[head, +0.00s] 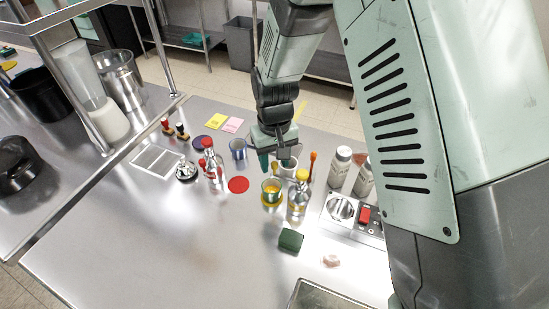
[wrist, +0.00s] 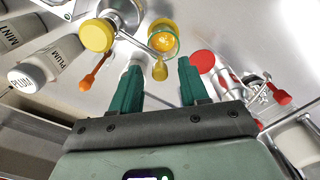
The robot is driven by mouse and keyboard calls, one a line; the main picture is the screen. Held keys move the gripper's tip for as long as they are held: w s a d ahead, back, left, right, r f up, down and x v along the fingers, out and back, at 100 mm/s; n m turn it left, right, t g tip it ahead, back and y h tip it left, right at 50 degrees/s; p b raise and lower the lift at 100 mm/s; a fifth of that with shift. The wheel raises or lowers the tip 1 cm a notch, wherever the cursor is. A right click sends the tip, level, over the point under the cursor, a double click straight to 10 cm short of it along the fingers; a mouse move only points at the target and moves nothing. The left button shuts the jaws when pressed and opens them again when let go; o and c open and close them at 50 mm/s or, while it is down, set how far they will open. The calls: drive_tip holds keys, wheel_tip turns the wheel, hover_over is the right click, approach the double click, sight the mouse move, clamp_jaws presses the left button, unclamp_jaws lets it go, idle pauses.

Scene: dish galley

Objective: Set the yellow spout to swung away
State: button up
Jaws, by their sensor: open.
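The yellow spout shows in the wrist view as a thin metal arm with a yellow tip (wrist: 160,70). My gripper (head: 274,164) is open and empty, above and behind the glass. In the wrist view its teal fingers (wrist: 158,88) appear either side of the spout tip; touching cannot be told.
A white cup (head: 288,167) and an orange-handled tool (head: 312,165) stand close by. Grey bottles (head: 340,167) and a panel with a red switch (head: 365,214) are right. A red-capped bottle (head: 212,165) and red disc (head: 238,184) are left. The front-left counter is clear.

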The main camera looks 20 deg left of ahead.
clamp_jaws()
drive_tip(key=shift+s, duration=0.15)
idle(0.4)
drive_tip(key=s+n, duration=0.1)
drive_tip(key=n, duration=0.2)
drive_tip(key=shift+s+d, duration=0.15)
drive_tip(key=shift+s, duration=0.2)
drive_tip(key=shift+s+d+n, duration=0.65)
drive_tip(key=shift+s+n, duration=0.1)
drive_tip(key=shift+n, duration=0.9)
drive_tip(key=shift+s+d+n, duration=0.65)
drive_tip(key=shift+s+n, duration=0.1)
drive_tip(key=shift+n, duration=0.95)
drive_tip(key=shift+s+d+n, duration=0.65)
drive_tip(key=shift+s+n, duration=0.1)
drive_tip(key=shift+n, duration=0.9)
unclamp_jaws()
